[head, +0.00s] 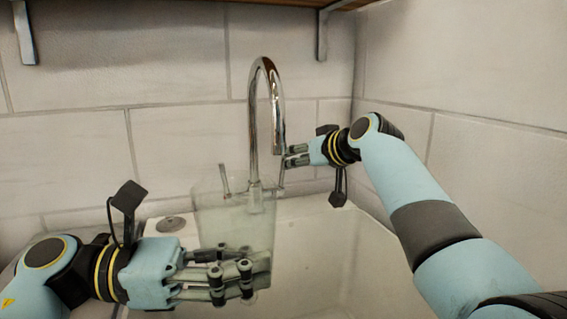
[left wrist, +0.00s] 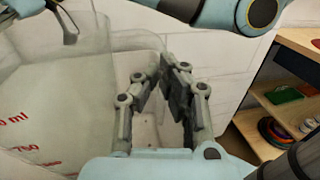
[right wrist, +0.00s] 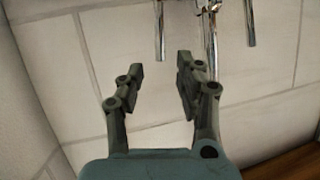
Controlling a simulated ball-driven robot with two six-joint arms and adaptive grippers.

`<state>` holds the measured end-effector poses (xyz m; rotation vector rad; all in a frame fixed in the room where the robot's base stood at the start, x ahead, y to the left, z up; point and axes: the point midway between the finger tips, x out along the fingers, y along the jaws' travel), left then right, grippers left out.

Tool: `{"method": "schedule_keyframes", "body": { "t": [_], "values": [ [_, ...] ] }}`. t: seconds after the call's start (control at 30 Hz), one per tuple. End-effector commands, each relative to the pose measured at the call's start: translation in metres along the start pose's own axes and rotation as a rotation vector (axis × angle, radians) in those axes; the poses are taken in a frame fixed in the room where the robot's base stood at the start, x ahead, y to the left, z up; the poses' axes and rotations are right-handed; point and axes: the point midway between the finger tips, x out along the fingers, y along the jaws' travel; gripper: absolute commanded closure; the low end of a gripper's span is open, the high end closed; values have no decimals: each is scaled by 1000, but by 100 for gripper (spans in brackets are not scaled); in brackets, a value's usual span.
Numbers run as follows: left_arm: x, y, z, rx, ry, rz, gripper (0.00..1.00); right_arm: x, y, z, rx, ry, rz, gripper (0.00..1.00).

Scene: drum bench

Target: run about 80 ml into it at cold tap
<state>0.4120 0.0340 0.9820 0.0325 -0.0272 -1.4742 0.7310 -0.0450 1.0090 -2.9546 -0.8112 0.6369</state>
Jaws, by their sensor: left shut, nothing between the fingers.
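A clear measuring jug (head: 215,222) stands beneath the chrome tap (head: 252,110) in the head view. Its red ml marks show on the jug (left wrist: 40,110) in the left wrist view. I see no water stream or clear water level. My left gripper (head: 250,278) is shut and empty at the jug's lower part; contact is unclear. It shows in the left wrist view (left wrist: 168,78). My right gripper (head: 288,156) is open beside the tap, near its right lever (head: 281,182); contact is unclear. Its fingers stand apart in the right wrist view (right wrist: 160,70). A left lever (head: 225,180) stands opposite.
The white sink (head: 340,265) has free room right of the jug. A grey disc (head: 172,223) sits left of the jug. Tiled walls close in behind and right. A bracketed wooden shelf (head: 300,3) hangs above. Low wooden shelves (left wrist: 285,105) hold coloured items.

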Motion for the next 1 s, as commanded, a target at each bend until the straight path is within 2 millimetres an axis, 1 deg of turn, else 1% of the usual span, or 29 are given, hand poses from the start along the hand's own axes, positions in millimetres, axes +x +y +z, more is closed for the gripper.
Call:
{"method": "schedule_keyframes", "body": {
  "t": [0.03,0.2,0.4,0.6,0.93,1.0],
  "values": [
    [0,0,0,1,-1,0,100,10,-1,-1,0,-2,-2,65],
    [0,0,0,1,-1,0,100,38,0,0,0,-1,1,65],
    [0,0,0,1,-1,0,100,59,0,-1,-2,1,-1,65],
    [0,0,0,1,-1,0,100,68,0,0,-2,0,2,65],
    [0,0,0,1,-1,0,100,69,0,0,-2,1,3,65],
    [0,0,0,1,-1,0,100,69,0,0,-2,1,3,74]
  ]
}}
